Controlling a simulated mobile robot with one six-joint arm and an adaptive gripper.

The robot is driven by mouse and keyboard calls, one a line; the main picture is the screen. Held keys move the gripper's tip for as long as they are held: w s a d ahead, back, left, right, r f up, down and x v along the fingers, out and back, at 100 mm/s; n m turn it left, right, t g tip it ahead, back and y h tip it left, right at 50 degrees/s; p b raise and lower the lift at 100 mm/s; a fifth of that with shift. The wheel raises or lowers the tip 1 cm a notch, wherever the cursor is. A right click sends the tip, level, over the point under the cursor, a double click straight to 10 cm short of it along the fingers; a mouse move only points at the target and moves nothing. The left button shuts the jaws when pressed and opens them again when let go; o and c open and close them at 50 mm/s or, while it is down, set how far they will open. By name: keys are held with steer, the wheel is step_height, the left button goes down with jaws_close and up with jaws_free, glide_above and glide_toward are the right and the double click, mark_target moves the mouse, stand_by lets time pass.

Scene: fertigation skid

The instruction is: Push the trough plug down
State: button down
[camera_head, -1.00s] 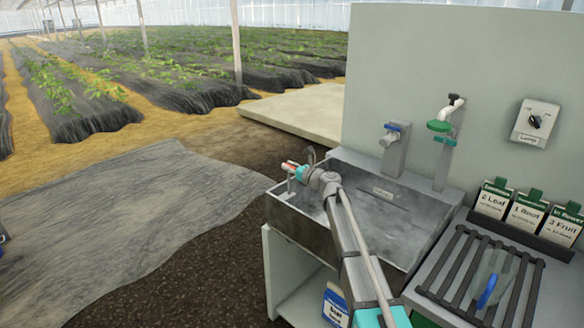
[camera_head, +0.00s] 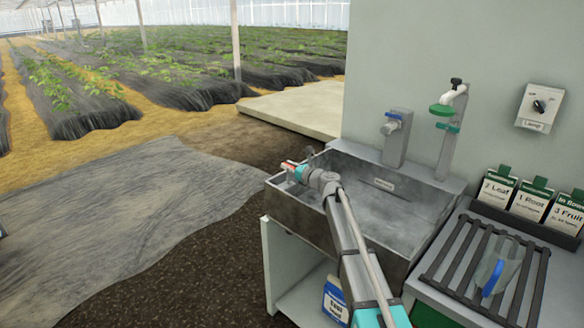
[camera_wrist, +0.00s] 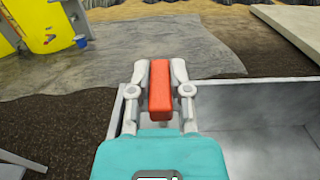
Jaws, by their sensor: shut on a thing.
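The trough plug shows as a red block (camera_wrist: 160,88), its handle, held upright between my fingers in the wrist view. In the head view my gripper (camera_head: 294,168) reaches over the trough's left end. The metal trough (camera_head: 335,240) stands on a pale cabinet. The plug's lower part is hidden behind my gripper, so I cannot tell how deep it sits.
On the right are a black rack (camera_head: 440,270) with a clear, blue-handled jug and several labelled packets (camera_head: 494,188). A lamp switch (camera_head: 538,107) is on the wall.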

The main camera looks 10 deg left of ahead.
steer(key=shift+s, duration=0.1)
steer(key=c, duration=0.6)
jaws_free()
steer(key=shift+o, duration=0.2)
steer(key=shift+d, duration=0.1)
steer(key=v, duration=1.1)
steer(key=shift+s+d, duration=0.3)
steer(key=shift+f, duration=0.1)
